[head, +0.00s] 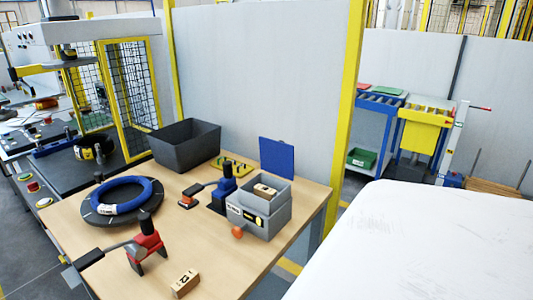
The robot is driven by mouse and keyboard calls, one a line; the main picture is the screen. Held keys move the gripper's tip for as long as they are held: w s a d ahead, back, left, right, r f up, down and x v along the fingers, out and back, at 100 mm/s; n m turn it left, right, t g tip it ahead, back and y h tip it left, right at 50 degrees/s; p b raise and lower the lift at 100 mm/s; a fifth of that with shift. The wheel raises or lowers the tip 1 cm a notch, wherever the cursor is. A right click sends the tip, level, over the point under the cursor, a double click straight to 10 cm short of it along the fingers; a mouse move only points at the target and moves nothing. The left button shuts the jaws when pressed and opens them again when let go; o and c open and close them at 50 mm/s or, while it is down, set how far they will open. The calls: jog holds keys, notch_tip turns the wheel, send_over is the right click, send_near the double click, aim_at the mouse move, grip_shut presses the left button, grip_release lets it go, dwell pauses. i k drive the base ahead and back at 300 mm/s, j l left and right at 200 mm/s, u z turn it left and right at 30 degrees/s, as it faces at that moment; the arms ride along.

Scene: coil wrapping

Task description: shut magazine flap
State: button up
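The magazine is a grey box (258,221) near the right end of the wooden table. A blue flap (277,158) stands upright at its back, so it looks open. A tan block with dark marks (265,191) lies inside the open top. An orange knob (238,231) sits at the box's front left corner, and a yellow label is on its front. My gripper is not in view.
A blue coil (123,193) lies on a dark round plate at the left. A red clamp-like tool (146,243), a blue one (225,185), a tan block (184,284) and a dark bin (184,145) are on the table (215,265). A large white surface fills the lower right.

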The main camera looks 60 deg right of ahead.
aim_at(276, 158)
jog(key=l+u, duration=0.15)
jog(key=l, duration=0.35)
jog(key=k+l+u, duration=0.15)
jog(key=l, duration=0.35)
jog(key=k+l, duration=0.1)
jog(key=l, duration=1)
jog(key=k+l+u, duration=0.1)
jog(key=l, duration=0.45)
jog(key=k+l, duration=0.15)
jog(key=l, duration=0.35)
jog(key=k+l, duration=0.1)
jog(key=l, duration=0.45)
jog(key=k+j+u, duration=0.1)
jog(key=k+j, duration=0.5)
jog(key=i+j, duration=0.1)
jog(key=i, duration=0.35)
